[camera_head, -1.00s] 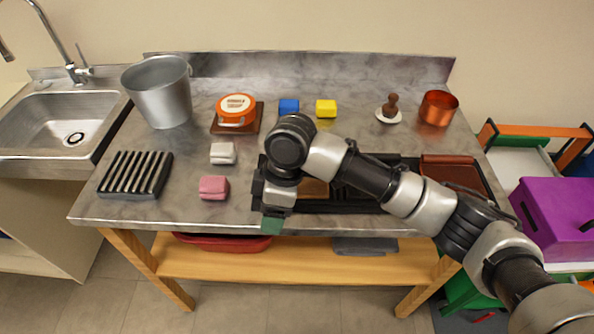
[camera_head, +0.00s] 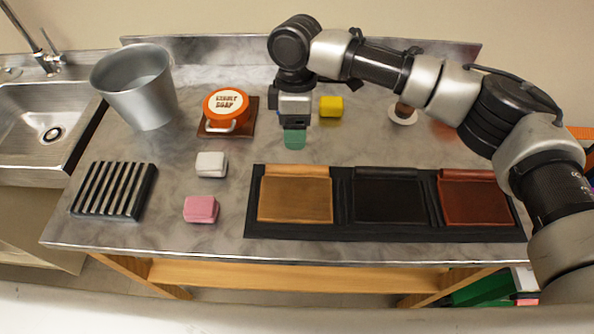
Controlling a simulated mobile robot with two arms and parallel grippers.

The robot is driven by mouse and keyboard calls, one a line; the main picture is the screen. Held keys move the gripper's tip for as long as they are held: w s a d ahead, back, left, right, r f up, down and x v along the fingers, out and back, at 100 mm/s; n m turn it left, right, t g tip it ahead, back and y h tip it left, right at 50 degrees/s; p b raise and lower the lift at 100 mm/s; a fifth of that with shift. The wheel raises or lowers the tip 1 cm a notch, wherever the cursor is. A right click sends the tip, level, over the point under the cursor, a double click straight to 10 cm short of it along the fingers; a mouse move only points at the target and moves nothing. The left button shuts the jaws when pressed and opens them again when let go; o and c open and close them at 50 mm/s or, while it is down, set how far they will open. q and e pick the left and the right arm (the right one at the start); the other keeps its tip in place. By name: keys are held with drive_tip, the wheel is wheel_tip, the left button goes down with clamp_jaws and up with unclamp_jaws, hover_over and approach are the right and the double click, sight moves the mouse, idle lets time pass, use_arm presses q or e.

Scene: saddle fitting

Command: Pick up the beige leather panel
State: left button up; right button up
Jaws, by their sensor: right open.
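The beige leather panel (camera_head: 295,201) lies flat in the left section of a black tray (camera_head: 340,232) at the front right of the counter. It shows as a tan rectangle with a raised strip along its back edge. My left gripper is not in view.
A black panel (camera_head: 388,202) and a red-brown panel (camera_head: 474,202) fill the other sections. A pink block (camera_head: 201,209), white block (camera_head: 211,164), ribbed black rack (camera_head: 115,190), soap tin (camera_head: 227,109), metal bucket (camera_head: 139,90) and yellow block (camera_head: 331,106) stand around.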

hover_over(293, 167)
drive_tip(key=f, duration=0.4)
drive_tip(key=shift+w+d+f, duration=0.15)
drive_tip(key=shift+w+d, duration=0.1)
drive_tip(key=shift+w, duration=0.05)
drive_tip(key=shift+f, duration=0.25)
drive_tip(key=f, duration=0.1)
drive_tip(key=f+p, duration=0.1)
drive_tip(key=f, duration=0.2)
drive_tip(key=shift+s+a+f, duration=0.2)
drive_tip(key=shift+a+f, duration=0.05)
drive_tip(key=shift+a, duration=0.05)
drive_tip(key=shift+f, duration=0.3)
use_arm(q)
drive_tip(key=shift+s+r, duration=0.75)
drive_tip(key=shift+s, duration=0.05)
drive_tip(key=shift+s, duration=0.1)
use_arm(e)
drive_tip(key=shift+c, duration=0.3)
drive_tip(key=shift+s, duration=0.1)
drive_tip(key=c, duration=0.7)
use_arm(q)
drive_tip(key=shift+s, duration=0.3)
use_arm(e)
clamp_jaws()
